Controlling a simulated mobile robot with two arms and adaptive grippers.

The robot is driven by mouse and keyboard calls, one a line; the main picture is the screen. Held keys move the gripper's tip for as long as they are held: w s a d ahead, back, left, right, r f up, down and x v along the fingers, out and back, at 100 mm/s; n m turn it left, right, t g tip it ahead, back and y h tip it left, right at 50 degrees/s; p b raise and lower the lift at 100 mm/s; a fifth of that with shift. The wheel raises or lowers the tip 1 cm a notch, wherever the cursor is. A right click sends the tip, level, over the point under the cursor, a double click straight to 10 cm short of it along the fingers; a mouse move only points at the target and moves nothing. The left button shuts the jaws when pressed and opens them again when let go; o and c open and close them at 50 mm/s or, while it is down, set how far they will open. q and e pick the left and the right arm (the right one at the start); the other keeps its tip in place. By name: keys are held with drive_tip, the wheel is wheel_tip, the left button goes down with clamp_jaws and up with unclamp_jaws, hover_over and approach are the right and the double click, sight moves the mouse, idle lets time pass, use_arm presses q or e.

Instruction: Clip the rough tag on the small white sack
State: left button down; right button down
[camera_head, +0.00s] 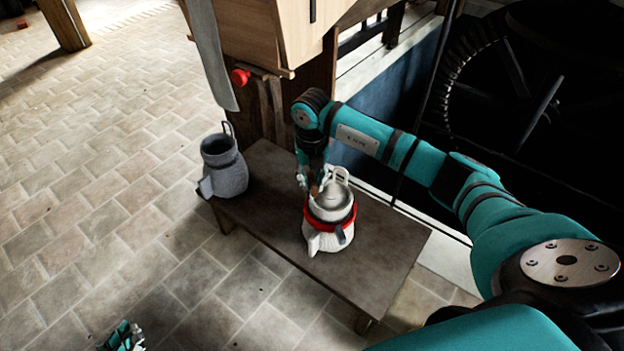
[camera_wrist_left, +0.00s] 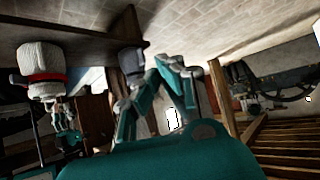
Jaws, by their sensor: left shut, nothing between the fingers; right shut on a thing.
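The small white sack (camera_head: 324,240) stands upright on a low wooden table, with a red band around it and a pale grey top with a loop handle. It also shows upside down in the left wrist view (camera_wrist_left: 42,58). My right gripper (camera_head: 314,186) is at the sack's upper left rim, shut on a small brown piece (camera_head: 315,190) that looks like the rough tag. The fingers partly hide this piece, and I cannot tell whether it touches the sack. My left gripper (camera_head: 122,339) is shut and empty, low at the bottom left, away from the table.
A grey sack (camera_head: 226,174) with a loop handle stands at the table's left end. The table (camera_head: 375,265) is bare at its front and right. A wooden post and cabinet (camera_head: 285,40) rise behind it. A large dark gear wheel (camera_head: 500,80) is at the right.

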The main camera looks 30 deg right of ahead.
use_arm(q)
drive_tip(key=shift+s+a+f+g+p, duration=0.15)
drive_tip(key=shift+s+a+f+g, duration=0.1)
drive_tip(key=shift+s+f+g, duration=0.3)
drive_tip(key=shift+s+a+f+g+p, duration=0.2)
drive_tip(key=shift+s+f+g, duration=0.2)
drive_tip(key=shift+s, duration=0.25)
idle(1.1)
idle(0.5)
